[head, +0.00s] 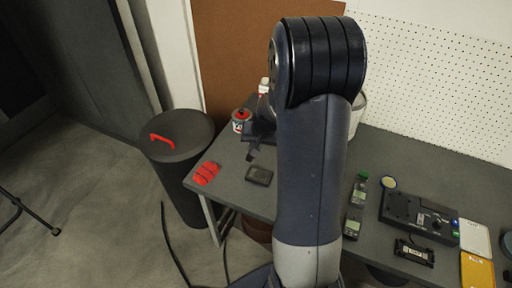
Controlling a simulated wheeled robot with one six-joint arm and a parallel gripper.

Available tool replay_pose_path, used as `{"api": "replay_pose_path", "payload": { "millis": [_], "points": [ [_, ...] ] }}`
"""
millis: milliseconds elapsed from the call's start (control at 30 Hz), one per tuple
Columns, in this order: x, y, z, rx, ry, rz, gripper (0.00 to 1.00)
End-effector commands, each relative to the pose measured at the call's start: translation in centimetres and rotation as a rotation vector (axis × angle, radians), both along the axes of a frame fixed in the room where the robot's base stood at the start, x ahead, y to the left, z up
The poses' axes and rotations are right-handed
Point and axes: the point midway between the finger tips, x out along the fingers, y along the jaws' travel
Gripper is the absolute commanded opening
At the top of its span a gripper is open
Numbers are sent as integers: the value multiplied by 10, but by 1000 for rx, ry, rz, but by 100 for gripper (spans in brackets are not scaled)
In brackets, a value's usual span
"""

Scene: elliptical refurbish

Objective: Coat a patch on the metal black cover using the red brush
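My gripper (256,145) is a dark shape above the left part of the grey table, partly hidden behind my own arm. I cannot make out whether its fingers are apart or hold anything. A small flat black piece (259,176) lies on the table just below my gripper, apart from it. It may be the metal black cover. A larger black panel-like device (420,215) lies on the right part of the table. I cannot make out a red brush; my arm hides the middle of the table.
A red-and-white can (241,121) stands behind my gripper. A red bundle (206,173) lies at the table's (232,152) left end.

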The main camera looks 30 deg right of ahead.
Motion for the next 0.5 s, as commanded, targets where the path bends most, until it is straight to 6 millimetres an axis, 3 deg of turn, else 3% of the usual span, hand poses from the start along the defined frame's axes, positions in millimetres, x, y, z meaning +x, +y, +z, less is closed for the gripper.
{"api": "replay_pose_path", "payload": {
  "millis": [300,500],
  "points": [
    [2,2,33,-1,-2,3,0],
    [2,2,43,-1,-2,4,0]
  ]
}}
